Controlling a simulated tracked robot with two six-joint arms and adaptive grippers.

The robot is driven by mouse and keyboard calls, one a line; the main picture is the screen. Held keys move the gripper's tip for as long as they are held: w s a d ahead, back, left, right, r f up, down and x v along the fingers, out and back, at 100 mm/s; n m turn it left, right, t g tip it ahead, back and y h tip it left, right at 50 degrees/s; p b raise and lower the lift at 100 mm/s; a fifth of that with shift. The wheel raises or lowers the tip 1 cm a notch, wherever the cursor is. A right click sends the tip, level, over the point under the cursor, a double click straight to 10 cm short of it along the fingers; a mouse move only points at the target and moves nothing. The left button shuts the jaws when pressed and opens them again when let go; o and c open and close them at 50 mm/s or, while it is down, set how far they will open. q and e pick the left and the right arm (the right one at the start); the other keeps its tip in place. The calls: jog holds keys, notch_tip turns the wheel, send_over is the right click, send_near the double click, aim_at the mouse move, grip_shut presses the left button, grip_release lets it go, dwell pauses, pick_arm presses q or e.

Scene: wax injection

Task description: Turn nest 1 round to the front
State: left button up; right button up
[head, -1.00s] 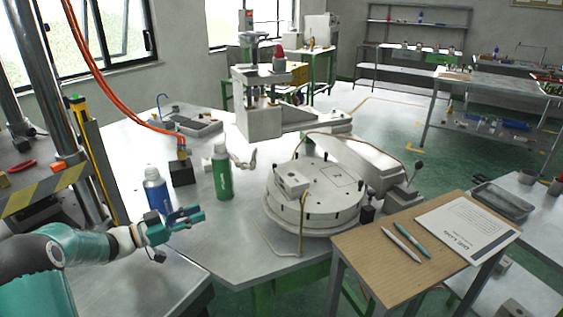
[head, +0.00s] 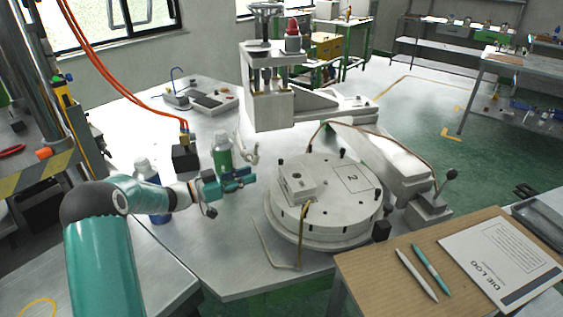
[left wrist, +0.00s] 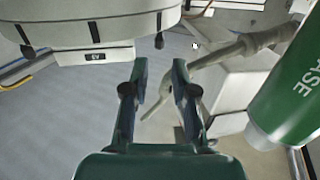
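The round grey turntable (head: 322,221) stands on the metal bench, with dark pegs around its rim. An outlined area marked 2 (head: 352,178) lies at its right rear. A pale block (head: 297,187) sits on its left part. I cannot read a mark for nest 1. My left gripper (head: 248,179) is left of the turntable, apart from it and in front of the green bottle (head: 222,157). In the left wrist view its fingers (left wrist: 160,75) are spread with nothing between them; the turntable's edge (left wrist: 90,32) shows beyond. My right gripper is not in view.
A blue bottle (head: 148,190) stands behind my left arm. A pale jointed lever (head: 248,148) is beside the green bottle. A press (head: 268,100) stands behind. A bent brass rod (head: 300,240) is at the turntable's front.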

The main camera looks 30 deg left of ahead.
pick_arm(q)
jog(key=p+x, duration=0.2)
jog(key=x, duration=0.9)
jog(key=shift+w+d, duration=0.1)
jog(key=shift+w, duration=0.05)
jog(key=shift+c, duration=0.2)
grip_shut()
